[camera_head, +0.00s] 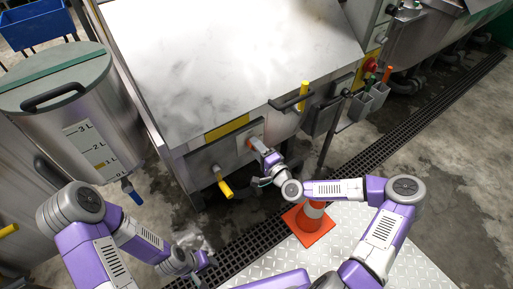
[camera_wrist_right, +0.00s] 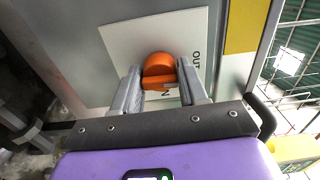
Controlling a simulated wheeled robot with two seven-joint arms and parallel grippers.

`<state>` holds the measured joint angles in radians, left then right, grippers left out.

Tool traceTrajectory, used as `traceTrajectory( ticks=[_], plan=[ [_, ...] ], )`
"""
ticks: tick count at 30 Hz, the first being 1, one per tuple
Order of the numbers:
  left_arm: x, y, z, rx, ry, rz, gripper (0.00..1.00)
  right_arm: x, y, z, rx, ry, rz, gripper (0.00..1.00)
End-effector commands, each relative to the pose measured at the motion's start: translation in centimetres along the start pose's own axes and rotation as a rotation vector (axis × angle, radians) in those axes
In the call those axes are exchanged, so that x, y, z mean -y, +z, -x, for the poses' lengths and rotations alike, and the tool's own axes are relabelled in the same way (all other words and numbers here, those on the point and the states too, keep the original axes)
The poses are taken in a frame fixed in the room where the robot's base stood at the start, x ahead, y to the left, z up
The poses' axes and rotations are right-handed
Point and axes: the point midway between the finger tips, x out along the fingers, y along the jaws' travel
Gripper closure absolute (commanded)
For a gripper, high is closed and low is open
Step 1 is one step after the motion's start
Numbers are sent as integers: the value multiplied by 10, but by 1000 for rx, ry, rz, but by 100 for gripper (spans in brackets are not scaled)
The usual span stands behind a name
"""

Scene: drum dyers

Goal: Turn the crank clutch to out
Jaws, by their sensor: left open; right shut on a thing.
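The crank clutch is an orange knob (camera_wrist_right: 159,68) on a white plate (camera_wrist_right: 120,40) in the right wrist view. The plate carries the letters "OUT" at its right side, and an "N" shows below the knob, partly hidden. My right gripper (camera_wrist_right: 162,90) is shut on the knob, one finger on each side of it. In the head view the plate (camera_head: 256,141) is on the front of the steel machine, with my right gripper (camera_head: 262,152) at it. My left gripper (camera_head: 205,258) is low at the left, open and away from the machine.
A yellow-handled crank (camera_head: 226,189) sticks out left of the plate. A yellow lever (camera_head: 303,92) stands at the machine's edge. An orange cone (camera_head: 309,222) stands below my right arm. A steel drum with a lid (camera_head: 55,78) is at the left.

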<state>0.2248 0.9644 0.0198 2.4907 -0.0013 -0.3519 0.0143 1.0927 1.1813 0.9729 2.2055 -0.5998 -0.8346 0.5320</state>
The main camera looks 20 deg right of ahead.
Motion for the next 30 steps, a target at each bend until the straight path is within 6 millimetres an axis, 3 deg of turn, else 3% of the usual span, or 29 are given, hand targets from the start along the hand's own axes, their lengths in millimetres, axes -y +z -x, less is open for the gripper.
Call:
traceTrajectory(
  ticks=[1,2,6,17,30],
  plan=[
    [0,0,0,0,0,0,57,-2,2,1,5,4,-3,88],
    [0,0,0,0,0,0,57,-2,2,1,5,4,-3,54],
    [0,0,0,0,0,0,57,-2,2,0,4,4,-3,34],
    [0,0,1,0,0,0,57,-1,0,7,2,4,-3,34],
    [-3,0,8,0,0,0,57,-1,0,71,2,4,-3,34]
  ],
)
